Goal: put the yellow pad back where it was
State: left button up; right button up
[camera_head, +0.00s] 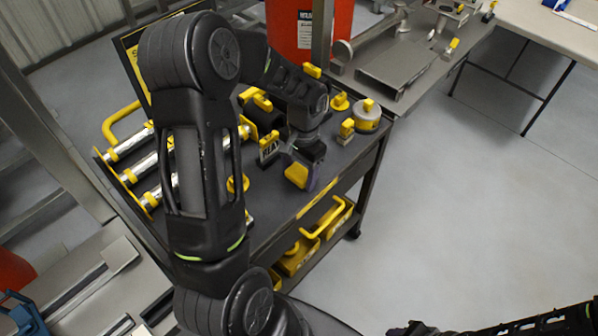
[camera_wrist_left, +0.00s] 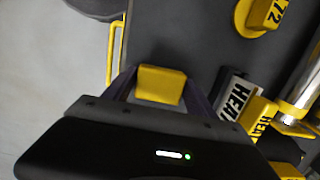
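The yellow pad (camera_head: 297,175) is a small yellow block at the front edge of the dark cart top (camera_head: 262,228). My left gripper (camera_head: 306,176) reaches down over the cart with its fingers on either side of the pad. In the left wrist view the pad (camera_wrist_left: 160,85) sits between the two dark purple fingers, which appear to touch its sides. I cannot tell whether the pad rests on the cart or is slightly above it. My right arm (camera_head: 540,322) shows only at the bottom right edge; its finger opening cannot be made out.
A black-and-white labelled block with yellow (camera_head: 268,146) stands just left of my left gripper. A round yellow-topped piece (camera_head: 367,115) and a small yellow block (camera_head: 346,130) stand to its right. Silver rollers (camera_head: 145,165) lie at the left. A yellow handle (camera_head: 328,216) shows on the shelf below. Open floor lies right.

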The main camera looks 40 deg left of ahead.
aim_at(303, 170)
pick_arm(q)
jog(key=shift+o, duration=1.4)
jog(key=shift+r, duration=0.2)
notch_tip(303, 170, up, 12)
jog(key=w+b, duration=0.1)
jog(key=shift+w, duration=0.15)
jog(key=shift+d+f, duration=0.1)
jog(key=shift+f, duration=0.05)
